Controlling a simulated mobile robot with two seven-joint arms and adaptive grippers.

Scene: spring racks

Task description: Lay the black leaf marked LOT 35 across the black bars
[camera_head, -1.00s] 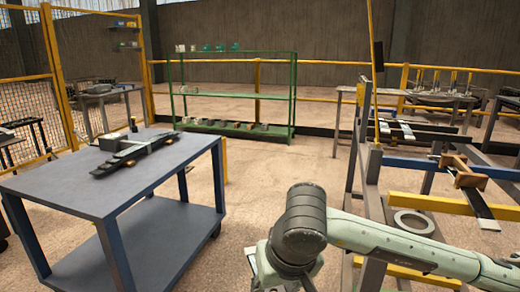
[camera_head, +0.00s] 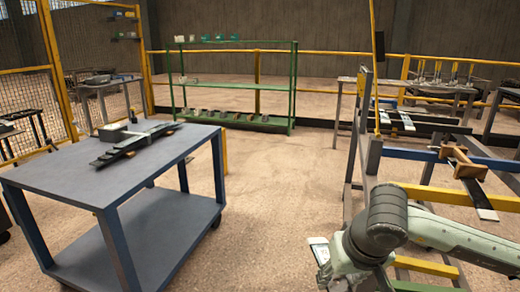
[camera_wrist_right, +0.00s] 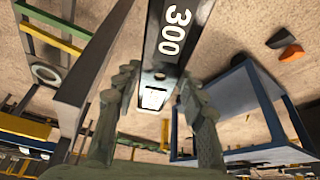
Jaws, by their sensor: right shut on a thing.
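My right gripper (camera_wrist_right: 158,100) is shut on a black leaf (camera_wrist_right: 170,52) that runs up between its fingers in the right wrist view. The leaf carries a white "300" and a pale label whose text is too small to read, so I cannot tell if it says LOT 35. In the head view the right gripper is low, left of the rack, and mostly hidden by my arm. A pale end (camera_head: 319,250) shows beside it. Dark bars (camera_head: 430,125) cross the rack at the right, with pale-marked strips (camera_head: 398,120) near them. My left gripper is not in view.
A blue-grey trolley (camera_head: 60,180) at the left carries dark leaves (camera_head: 130,148) and a grey block. The rack has a blue bar (camera_head: 410,154), yellow bars (camera_head: 420,192) and a brown clamp-like piece (camera_head: 463,165). Open floor (camera_head: 275,170) lies between trolley and rack.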

